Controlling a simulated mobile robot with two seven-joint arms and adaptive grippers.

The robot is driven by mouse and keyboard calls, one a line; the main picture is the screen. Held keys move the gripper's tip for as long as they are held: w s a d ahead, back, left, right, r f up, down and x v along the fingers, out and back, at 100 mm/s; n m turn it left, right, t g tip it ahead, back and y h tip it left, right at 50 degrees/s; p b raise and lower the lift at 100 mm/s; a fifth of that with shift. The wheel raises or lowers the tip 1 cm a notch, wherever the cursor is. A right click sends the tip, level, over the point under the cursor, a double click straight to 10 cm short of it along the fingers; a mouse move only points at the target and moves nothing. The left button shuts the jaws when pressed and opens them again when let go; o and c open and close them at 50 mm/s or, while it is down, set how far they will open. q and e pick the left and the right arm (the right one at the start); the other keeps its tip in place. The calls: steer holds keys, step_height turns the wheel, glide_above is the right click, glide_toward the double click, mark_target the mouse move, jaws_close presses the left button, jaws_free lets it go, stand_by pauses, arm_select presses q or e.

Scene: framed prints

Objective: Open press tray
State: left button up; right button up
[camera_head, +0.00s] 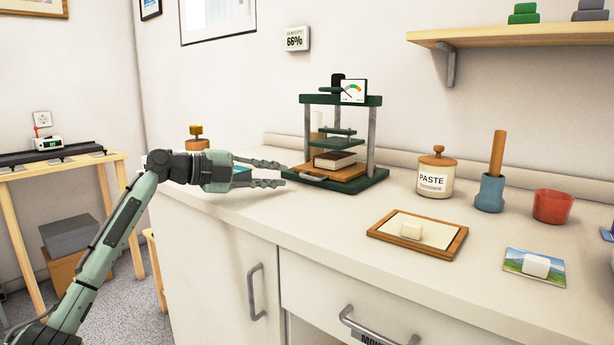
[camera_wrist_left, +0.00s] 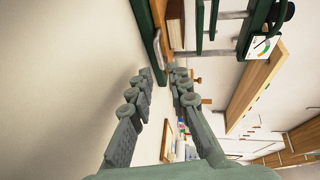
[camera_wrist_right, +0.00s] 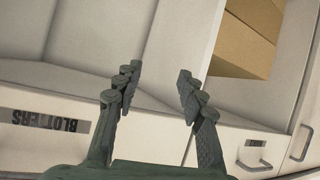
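The green press (camera_head: 372,100) stands on the counter against the wall. Its wooden tray (camera_head: 348,177) sits low between the posts, on the green base, with a dark-covered book (camera_head: 336,160) on it. A light handle (camera_head: 312,177) is on the tray's front edge; it also shows in the left wrist view (camera_wrist_left: 159,52). My left gripper (camera_head: 285,176) is open and empty, just left of the handle, its fingers pointing towards the press. No contact with the handle is visible. My right gripper (camera_wrist_right: 159,71) is open and empty, in front of the cabinet drawers.
A paste jar (camera_head: 436,172), a blue pot (camera_head: 490,193) with a wooden stick and a red cup (camera_head: 553,206) stand to the right. A framed board (camera_head: 388,238) and a small picture (camera_head: 527,277) lie nearer the front. A wooden shelf (camera_head: 520,37) is above.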

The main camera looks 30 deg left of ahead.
mark_target(306, 178)
arm_select(q)
steer(key=p+x, duration=0.1)
steer(key=x, duration=0.5)
steer(key=shift+w+d+f, duration=0.1)
steer(key=shift+w+d, duration=0.05)
steer(key=shift+w, duration=0.2)
arm_select(e)
steer(key=s+d+f+g+h, duration=0.1)
steer(key=s+d+f+g, duration=0.2)
steer(key=d+f, duration=0.1)
steer(key=shift+s+d+f+m+h, duration=0.2)
steer(key=shift+s+m+h, duration=0.1)
steer(key=shift+s+h, duration=0.1)
arm_select(q)
steer(key=shift+c, duration=0.5)
arm_select(e)
steer(key=shift+w, duration=0.1)
arm_select(q)
jaws_close()
